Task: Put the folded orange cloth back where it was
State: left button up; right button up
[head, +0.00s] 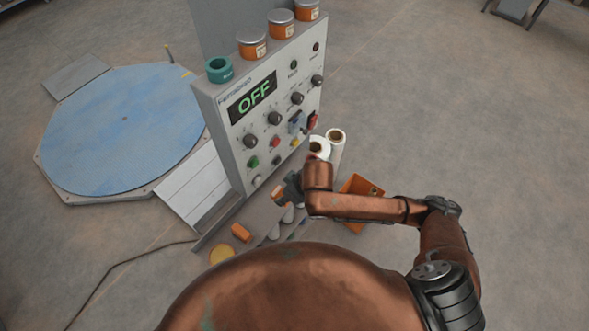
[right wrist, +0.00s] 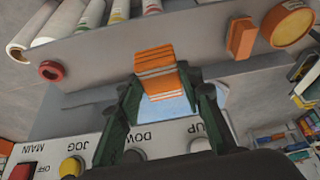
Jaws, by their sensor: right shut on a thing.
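The folded orange cloth (right wrist: 155,72), with pale stripes along its folds, is between the fingertips of my right gripper (right wrist: 160,88) in the right wrist view. My right gripper is shut on it. In the head view my right gripper (head: 284,190) is in front of the lower part of the control panel, above the shelf (head: 262,215), with a small orange part of the cloth (head: 276,193) showing. In the wrist view the cloth overlaps the shelf's edge; whether it touches the shelf I cannot tell. My left gripper is not in view.
An orange block (head: 241,232) and a yellow-orange roll (head: 221,254) are at the shelf's left end, with several pale bottles further right. The control panel (head: 262,127) rises behind, its display reading OFF. White rolls (head: 336,145) and an orange bin (head: 362,187) stand right.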

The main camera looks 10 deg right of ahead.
jog(key=shift+m, duration=0.4)
jog(key=w+d+f, duration=0.2)
jog(key=w+d, duration=0.1)
jog(key=w, duration=0.1)
jog(key=w+d+f, duration=0.2)
jog(key=w+f, duration=0.1)
jog(key=w, duration=0.1)
jog(key=w+d+f, duration=0.2)
jog(key=w+d, duration=0.1)
jog(key=w, duration=0.1)
jog(key=shift+w+d+f+p, duration=0.3)
jog(key=shift+w+f, duration=0.05)
jog(key=shift+f, duration=0.05)
jog(key=shift+w+d+f, duration=0.25)
jog(key=shift+w+f, duration=0.1)
jog(key=shift+f, duration=0.4)
notch_tip(320, 180, down, 3)
jog(key=shift+r, duration=0.2)
jog(key=o, duration=1)
jog(key=v, duration=1.2)
jog(key=shift+a+r, duration=0.1)
jog(key=shift+a, duration=0.1)
